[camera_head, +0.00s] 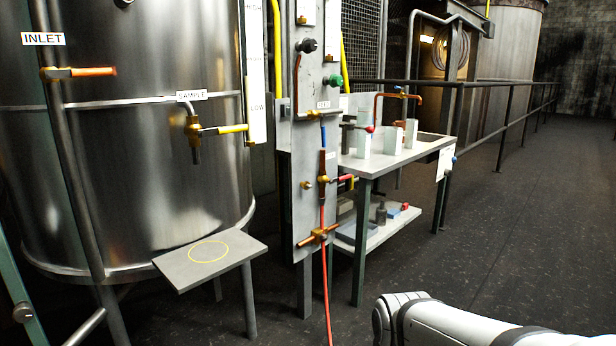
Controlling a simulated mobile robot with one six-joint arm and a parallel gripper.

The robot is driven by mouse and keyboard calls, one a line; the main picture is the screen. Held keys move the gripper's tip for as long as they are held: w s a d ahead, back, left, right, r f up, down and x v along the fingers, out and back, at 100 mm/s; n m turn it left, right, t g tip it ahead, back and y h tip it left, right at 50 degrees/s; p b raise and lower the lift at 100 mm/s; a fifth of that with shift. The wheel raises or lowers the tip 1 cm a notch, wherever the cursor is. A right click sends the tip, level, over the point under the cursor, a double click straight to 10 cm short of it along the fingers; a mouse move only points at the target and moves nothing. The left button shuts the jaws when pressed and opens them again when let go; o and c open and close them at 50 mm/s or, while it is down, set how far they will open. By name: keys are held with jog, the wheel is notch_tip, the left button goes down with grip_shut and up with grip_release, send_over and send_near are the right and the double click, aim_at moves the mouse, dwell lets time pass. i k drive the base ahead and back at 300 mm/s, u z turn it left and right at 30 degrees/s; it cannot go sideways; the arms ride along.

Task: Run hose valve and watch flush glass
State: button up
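A grey upright panel (316,135) stands in the middle of the view, right of the steel tank. A red hose (325,285) runs down its front to the floor. Near the panel's foot a valve with an orange lever (318,236) sits on the hose line; the lever lies slanted across it. Above it is a narrow upright brownish fitting (322,165), which may be the flush glass; I cannot tell what is inside. A small label above is too small to read surely. My arm shows at the bottom right, but my gripper is outside the view.
The tank (125,165) has INLET and SAMPLE valves, and a small shelf (180,272) with a yellow ring stands before it. A bench (375,165) with blocks and copper pipework stands right of the panel. Dark floor (510,230) is free at the right, beside a railing (508,125).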

aim_at(338, 179)
jog(key=u, duration=0.25)
jog(key=i, duration=1.7)
jog(key=z, duration=0.5)
jog(key=k, duration=0.7)
jog(key=z, duration=0.25)
jog(key=i, duration=0.7)
jog(key=u, duration=0.1)
